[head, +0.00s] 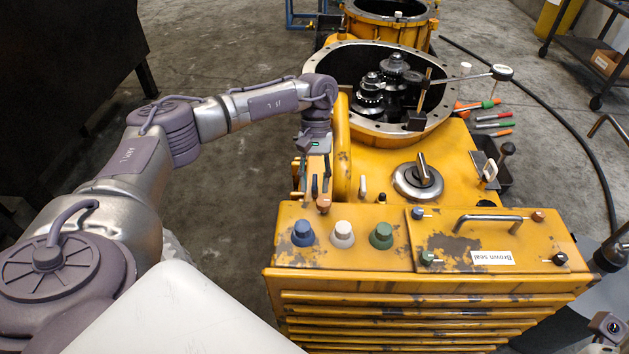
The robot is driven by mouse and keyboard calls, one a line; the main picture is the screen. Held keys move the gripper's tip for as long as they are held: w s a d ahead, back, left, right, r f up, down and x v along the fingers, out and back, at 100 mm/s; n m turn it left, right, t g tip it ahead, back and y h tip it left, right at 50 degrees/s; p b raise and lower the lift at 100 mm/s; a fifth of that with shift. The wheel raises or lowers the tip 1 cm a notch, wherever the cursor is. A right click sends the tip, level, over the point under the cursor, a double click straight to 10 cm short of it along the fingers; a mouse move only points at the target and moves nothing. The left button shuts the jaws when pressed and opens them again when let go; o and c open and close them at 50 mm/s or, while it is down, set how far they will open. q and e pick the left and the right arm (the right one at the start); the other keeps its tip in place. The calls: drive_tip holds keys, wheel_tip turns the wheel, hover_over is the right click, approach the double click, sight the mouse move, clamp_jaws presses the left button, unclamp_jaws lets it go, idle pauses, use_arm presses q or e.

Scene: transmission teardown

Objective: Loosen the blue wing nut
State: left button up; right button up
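A small blue wing nut (417,212) sits at the upper left corner of a yellow cover plate (480,236) on the front of the worn yellow housing. Other small fasteners sit at the plate's corners: a copper-brown one (537,216) at the upper right, a green one (427,257) at the lower left and one at the lower right. My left gripper (320,184) points down behind the housing's front top, left of the wing nut and well apart from it.
Blue (303,234), white (342,234) and green (381,236) knobs stand left of the plate. A metal handle (488,221) and a "Brown seal" label (492,257) are on it. Behind are a round lever hub (418,182) and an open gear bore (345,62).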

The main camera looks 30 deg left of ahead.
use_arm(q)
clamp_jaws()
